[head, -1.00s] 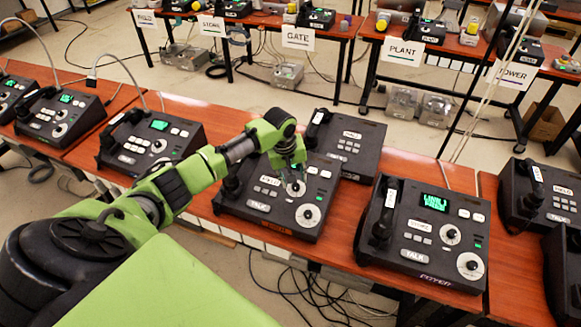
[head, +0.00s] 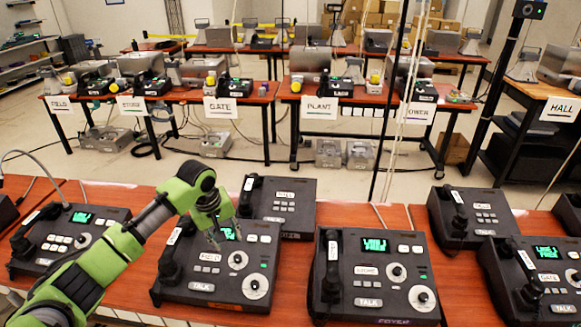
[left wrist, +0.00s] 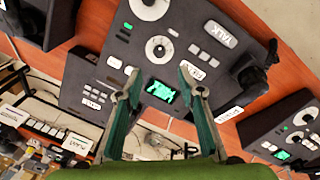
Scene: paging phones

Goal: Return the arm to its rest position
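My left arm reaches in from the left in the head view. Its green gripper (head: 226,228) hangs over the screen area of a dark desk phone (head: 205,289). In the left wrist view the two fingers (left wrist: 160,90) are spread apart with nothing between them. Beyond them I see the phone's lit green screen (left wrist: 160,91), knobs and a TALK button. The fingers partly cover the screen in the head view. The phone's handset (head: 174,250) lies at its left side. My right gripper is in neither view.
More phones stand on the red-brown table: one left (head: 72,240), one right (head: 372,275) and one behind (head: 278,205). Farther tables carry devices and signs such as GATE (head: 220,107) and PLANT (head: 321,108). A floor aisle lies between the table rows.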

